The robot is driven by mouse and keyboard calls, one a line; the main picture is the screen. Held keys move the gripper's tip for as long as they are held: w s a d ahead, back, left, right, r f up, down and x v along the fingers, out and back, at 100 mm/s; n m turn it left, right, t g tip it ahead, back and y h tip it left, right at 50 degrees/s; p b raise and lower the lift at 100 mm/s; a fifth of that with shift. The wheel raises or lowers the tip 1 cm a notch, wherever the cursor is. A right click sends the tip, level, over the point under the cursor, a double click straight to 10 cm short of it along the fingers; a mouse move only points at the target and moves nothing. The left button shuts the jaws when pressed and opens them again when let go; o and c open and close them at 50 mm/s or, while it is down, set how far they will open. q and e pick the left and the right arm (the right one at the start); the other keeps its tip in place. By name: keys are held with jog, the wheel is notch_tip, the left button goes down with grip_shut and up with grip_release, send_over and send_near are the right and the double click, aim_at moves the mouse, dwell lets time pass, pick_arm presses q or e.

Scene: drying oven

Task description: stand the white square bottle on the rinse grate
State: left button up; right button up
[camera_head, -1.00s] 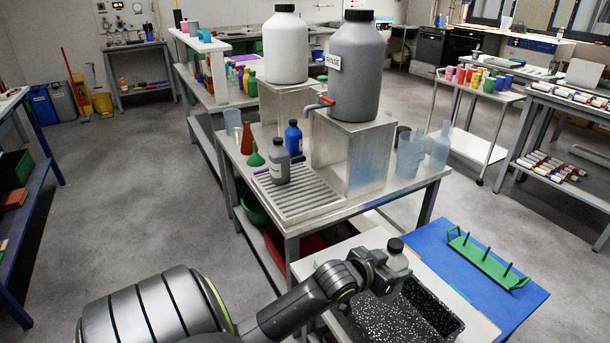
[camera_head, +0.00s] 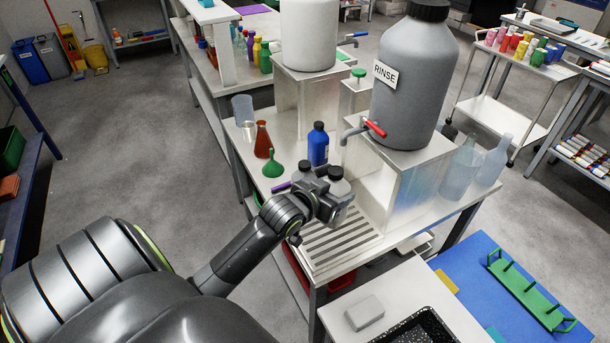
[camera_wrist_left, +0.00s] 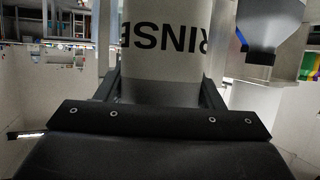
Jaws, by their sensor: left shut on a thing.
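My left gripper (camera_head: 332,203) is shut on the white square bottle (camera_head: 341,186), a pale bottle with a dark cap. The bottle is about upright, over the far part of the slatted rinse grate (camera_head: 342,242). Whether its base touches the grate is hidden by the gripper. In the left wrist view the bottle (camera_wrist_left: 162,62) is between the fingers, with upside-down RINSE lettering on a white band. A second dark cap, of the grey bottle (camera_head: 303,166), shows just left of the held one; its body is mostly hidden behind my gripper. My right gripper is not in view.
A blue bottle (camera_head: 318,146), green funnel (camera_head: 273,165) and brown flask (camera_head: 262,140) stand behind the grate. The grey RINSE tank (camera_head: 412,85) with its red-handled tap (camera_head: 374,128) stands right on a metal stand (camera_head: 425,175). The grate's near part is bare.

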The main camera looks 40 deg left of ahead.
pick_arm(q)
jog(key=f, duration=0.4)
jog(key=shift+a+f, duration=0.3)
jog(key=shift+f, duration=2.25)
jog(key=shift+a, duration=0.1)
jog(key=o, duration=0.9)
jog(key=shift+f, duration=0.3)
jog(key=o, duration=0.4)
jog(key=shift+r, duration=0.1)
jog(key=shift+o, duration=0.2)
jog(key=shift+r, duration=0.2)
jog(key=shift+s, duration=0.25)
jog(key=v, duration=1.1)
jog(key=shift+s+b, duration=0.25)
jog(key=shift+b, duration=0.05)
